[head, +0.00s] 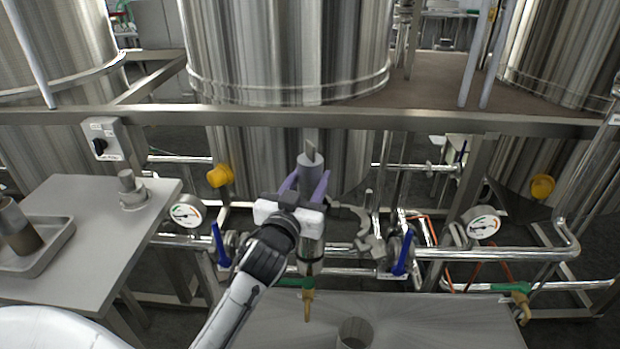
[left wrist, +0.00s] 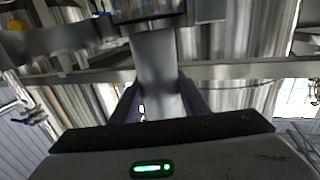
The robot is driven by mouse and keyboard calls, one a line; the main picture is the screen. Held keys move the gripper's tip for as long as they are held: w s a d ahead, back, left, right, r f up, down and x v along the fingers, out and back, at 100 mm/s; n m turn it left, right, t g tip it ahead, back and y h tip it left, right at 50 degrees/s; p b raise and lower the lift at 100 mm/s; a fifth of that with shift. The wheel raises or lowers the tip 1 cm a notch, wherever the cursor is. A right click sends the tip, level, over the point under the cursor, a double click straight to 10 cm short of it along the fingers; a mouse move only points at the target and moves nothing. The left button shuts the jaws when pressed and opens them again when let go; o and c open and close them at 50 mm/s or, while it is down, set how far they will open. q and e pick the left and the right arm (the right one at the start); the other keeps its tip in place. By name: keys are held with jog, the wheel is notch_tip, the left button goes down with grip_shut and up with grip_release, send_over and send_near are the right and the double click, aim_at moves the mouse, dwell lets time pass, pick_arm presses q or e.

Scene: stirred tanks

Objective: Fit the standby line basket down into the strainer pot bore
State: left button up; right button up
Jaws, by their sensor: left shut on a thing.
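My left gripper (head: 306,186) has purple fingers and is shut on a grey cylinder with a flat upright tab, which I take to be the standby line basket (head: 310,160). The basket also shows between the fingers in the left wrist view (left wrist: 156,62). It stands nearly upright. A metal cylinder on the pipework, apparently the strainer pot (head: 311,252), shows just below the gripper. Its bore is hidden by the gripper, so I cannot tell whether the basket is in it or above it. My right gripper is not in view.
An open clamp (head: 362,228) hangs beside the pot. Blue valve handles (head: 219,245) (head: 403,254) flank it, and a steel rail (head: 420,119) runs behind. The left table (head: 85,235) holds a tray (head: 58,245) with a brown-stained cylinder. A metal cup (head: 355,333) shows at the front.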

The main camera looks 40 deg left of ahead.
aim_at(306, 198)
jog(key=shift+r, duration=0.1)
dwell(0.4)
pick_arm(q)
jog(key=shift+f+b, duration=0.35)
jog(key=shift+f, duration=0.05)
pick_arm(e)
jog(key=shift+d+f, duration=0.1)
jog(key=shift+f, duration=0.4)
pick_arm(q)
jog(key=shift+f, duration=0.1)
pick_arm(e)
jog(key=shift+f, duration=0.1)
pick_arm(q)
jog(key=shift+f+b, duration=0.65)
jog(key=shift+f, duration=0.05)
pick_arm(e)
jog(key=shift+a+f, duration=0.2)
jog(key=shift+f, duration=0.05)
pick_arm(q)
jog(key=shift+f+b, duration=0.3)
jog(key=shift+f, duration=0.15)
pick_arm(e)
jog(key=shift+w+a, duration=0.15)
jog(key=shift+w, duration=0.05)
pick_arm(q)
jog(key=shift+f+b, duration=0.9)
jog(key=shift+f, duration=0.25)
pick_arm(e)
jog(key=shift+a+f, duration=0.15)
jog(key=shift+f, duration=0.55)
